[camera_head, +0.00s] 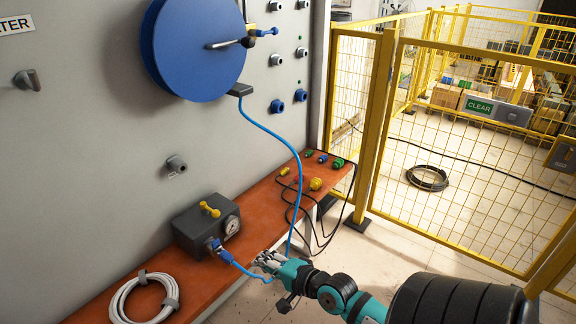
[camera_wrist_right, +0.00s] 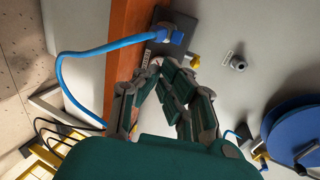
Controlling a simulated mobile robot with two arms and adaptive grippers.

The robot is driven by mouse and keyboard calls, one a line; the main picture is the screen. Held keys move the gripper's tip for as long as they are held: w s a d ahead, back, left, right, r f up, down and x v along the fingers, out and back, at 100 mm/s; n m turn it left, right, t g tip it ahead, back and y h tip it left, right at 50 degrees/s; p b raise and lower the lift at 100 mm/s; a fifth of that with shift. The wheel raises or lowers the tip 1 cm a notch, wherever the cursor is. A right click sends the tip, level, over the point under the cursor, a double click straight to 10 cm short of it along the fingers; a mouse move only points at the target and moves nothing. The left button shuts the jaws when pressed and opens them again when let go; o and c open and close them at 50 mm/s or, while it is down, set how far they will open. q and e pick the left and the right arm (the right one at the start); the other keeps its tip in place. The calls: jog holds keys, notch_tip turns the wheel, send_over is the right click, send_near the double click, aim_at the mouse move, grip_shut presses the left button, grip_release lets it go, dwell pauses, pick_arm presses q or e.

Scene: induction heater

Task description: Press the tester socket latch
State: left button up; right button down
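The tester is a dark grey box (camera_head: 190,232) with a round gauge on the shelf, below the blue reel. A yellow latch-like lever (camera_head: 209,209) stands on its top. A blue connector (camera_head: 214,245) sits in its front, with a blue hose (camera_head: 247,273) leading from it. In the right wrist view the box (camera_wrist_right: 186,22) and connector (camera_wrist_right: 174,37) show beyond the fingertips; the lever is mostly hidden there. My right gripper (camera_head: 268,259) is right of the tester, apart from it. Its fingertips (camera_wrist_right: 159,66) come together with nothing seen between them. My left gripper is out of view.
The hose runs close past my right gripper and up to the blue reel (camera_head: 190,45). A coiled white cable (camera_head: 121,301) lies at the shelf's near end. Colored connectors (camera_head: 316,184) and black cables are at the far end. A yellow fence (camera_head: 374,120) stands to the right.

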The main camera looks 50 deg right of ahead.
jog(key=s+f+n+g, duration=0.2)
jog(key=s+f, duration=0.2)
jog(key=f, duration=0.8)
jog(key=s+f+n+g+h+b, duration=0.1)
jog(key=s+f+n+g, duration=0.1)
jog(key=f, duration=1)
jog(key=shift+s+d+f+n+g+h, duration=0.15)
jog(key=shift+s+f+n+g+h, duration=0.2)
jog(key=shift+s+n, duration=0.45)
jog(key=shift+s, duration=0.2)
jog(key=s+a+f+n+g, duration=0.3)
jog(key=s+f, duration=0.4)
jog(key=f, duration=0.2)
jog(key=s+a+f+n+g, duration=0.2)
jog(key=s+a+f+n, duration=0.2)
jog(key=s+f, duration=0.45)
jog(key=s+a+f+n+g, duration=0.2)
jog(key=s+f+n, duration=0.1)
jog(key=s, duration=0.3)
jog(key=s+a+f+n+g, duration=0.1)
jog(key=s+a+f+n, duration=0.2)
jog(key=s, duration=0.4)
jog(key=shift+f+n+g, duration=0.35)
jog(key=shift+f+n, duration=0.05)
jog(key=shift+n, duration=0.2)
jog(key=c, duration=2)
grip_release()
jog(key=shift+s+a, duration=0.1)
